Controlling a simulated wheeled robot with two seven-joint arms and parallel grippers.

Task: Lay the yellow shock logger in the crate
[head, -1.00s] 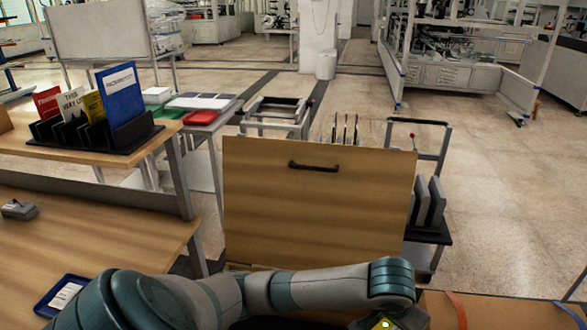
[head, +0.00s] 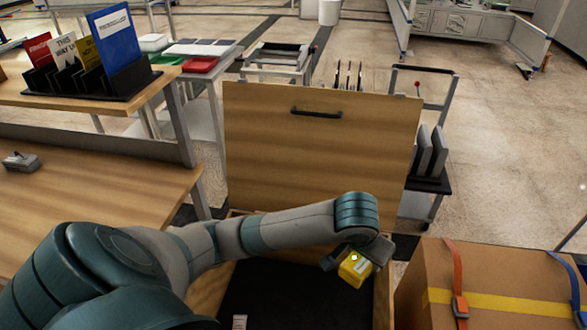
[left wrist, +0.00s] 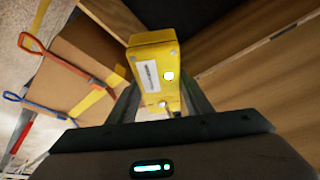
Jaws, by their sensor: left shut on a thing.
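The yellow shock logger (head: 355,271) is a small yellow block with a pale label. My left gripper (head: 350,262) is shut on it and holds it over the right side of the open crate. In the left wrist view the logger (left wrist: 154,75) sits between the two fingers of the left gripper (left wrist: 157,103), label facing the camera. The wooden crate (head: 384,300) has its lid (head: 318,165) standing upright at the back and a dark floor inside. My arm hides part of the crate. My right gripper is not in view.
A cardboard box (head: 495,275) with yellow tape and red and blue straps stands right of the crate. A wooden bench (head: 90,190) is at the left. A rack of signs (head: 95,75) stands behind it. A small white tag (head: 239,322) lies inside the crate.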

